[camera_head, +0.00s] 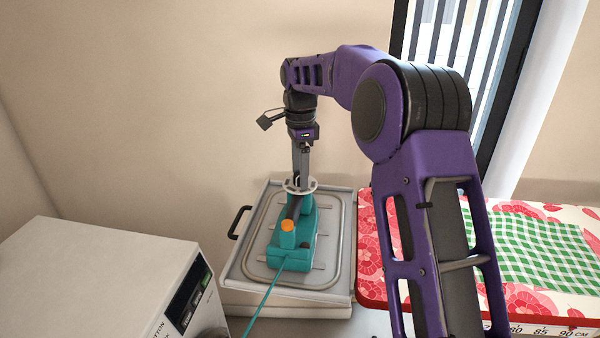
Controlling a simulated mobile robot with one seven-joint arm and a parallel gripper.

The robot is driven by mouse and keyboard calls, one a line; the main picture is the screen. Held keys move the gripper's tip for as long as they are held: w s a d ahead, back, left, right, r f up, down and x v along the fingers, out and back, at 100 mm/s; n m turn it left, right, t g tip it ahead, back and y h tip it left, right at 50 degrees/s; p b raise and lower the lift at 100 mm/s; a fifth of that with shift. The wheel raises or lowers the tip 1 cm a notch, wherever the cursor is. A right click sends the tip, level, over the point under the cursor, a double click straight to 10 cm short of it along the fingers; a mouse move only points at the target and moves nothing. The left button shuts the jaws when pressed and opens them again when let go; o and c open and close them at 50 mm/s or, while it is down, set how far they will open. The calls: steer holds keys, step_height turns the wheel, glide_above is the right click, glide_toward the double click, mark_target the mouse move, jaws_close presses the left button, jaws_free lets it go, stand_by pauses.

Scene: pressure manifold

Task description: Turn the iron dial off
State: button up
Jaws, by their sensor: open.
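A teal iron (294,257) lies on a grey tray (335,272) with a metal rim. I cannot tell whether that is the dial. A teal cord (262,302) runs from its near end down to the front. My gripper (299,186) points down over the far part of the iron, beyond the orange part. It is open. A pale ring shape sits around its lower end, and the fingertips are too small to see clearly. I cannot tell whether they touch the iron.
A white box with a control panel (100,285) stands at the lower left. A board with a red floral cover (375,240) lies to the right, with a green checked cloth (540,250) on it. A black handle (237,222) sticks out at the tray's left.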

jaws_close()
stand_by(0.4)
